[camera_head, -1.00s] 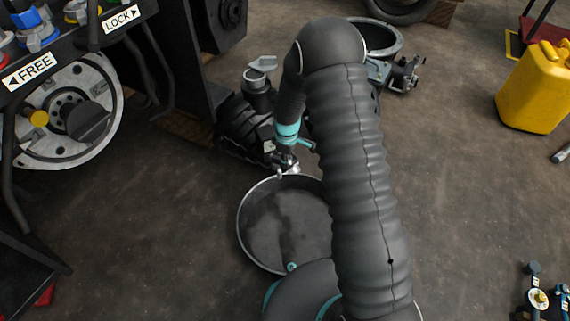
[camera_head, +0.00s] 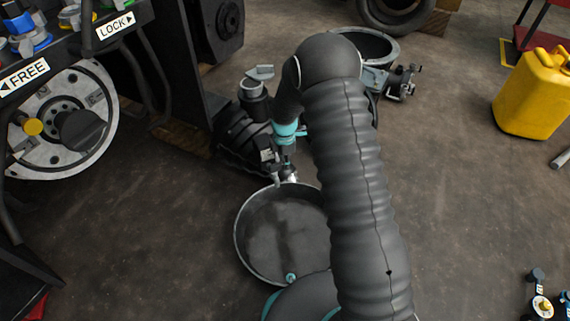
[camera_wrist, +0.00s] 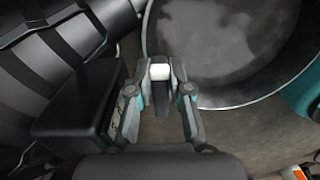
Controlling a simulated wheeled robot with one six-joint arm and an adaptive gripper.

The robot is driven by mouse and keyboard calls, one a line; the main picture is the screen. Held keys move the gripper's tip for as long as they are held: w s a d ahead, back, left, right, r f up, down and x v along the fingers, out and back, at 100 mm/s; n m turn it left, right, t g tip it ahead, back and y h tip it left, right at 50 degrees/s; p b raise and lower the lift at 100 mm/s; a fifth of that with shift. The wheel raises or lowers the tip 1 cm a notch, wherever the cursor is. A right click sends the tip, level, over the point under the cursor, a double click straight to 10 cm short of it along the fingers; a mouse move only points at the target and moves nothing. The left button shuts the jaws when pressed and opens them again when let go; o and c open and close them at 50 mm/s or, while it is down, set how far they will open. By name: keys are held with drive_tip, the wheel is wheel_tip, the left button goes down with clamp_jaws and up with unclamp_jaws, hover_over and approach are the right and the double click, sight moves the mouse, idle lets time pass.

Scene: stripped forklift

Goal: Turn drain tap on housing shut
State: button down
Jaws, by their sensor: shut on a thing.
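The black ribbed housing (camera_head: 240,137) lies on the floor left of my arm, and its ribs fill the left of the wrist view (camera_wrist: 50,55). My gripper (camera_head: 284,172) is at the housing's near right side, above the far rim of the drain pan (camera_head: 240,245). In the wrist view my gripper (camera_wrist: 160,88) has its two fingers closed on either side of a small dark part with a pale end, the drain tap (camera_wrist: 159,72). The tap's body and its joint with the housing are mostly hidden. I cannot tell the tap's exact turn angle.
A black block (camera_wrist: 75,98) stands close left of my fingers. The round pan with dark liquid lies below.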

drive_tip(key=shift+w+n, duration=0.15)
drive_tip(key=shift+n, duration=0.25)
drive_tip(key=c, duration=1.1)
unclamp_jaws()
wheel_tip(320, 180, up, 12)
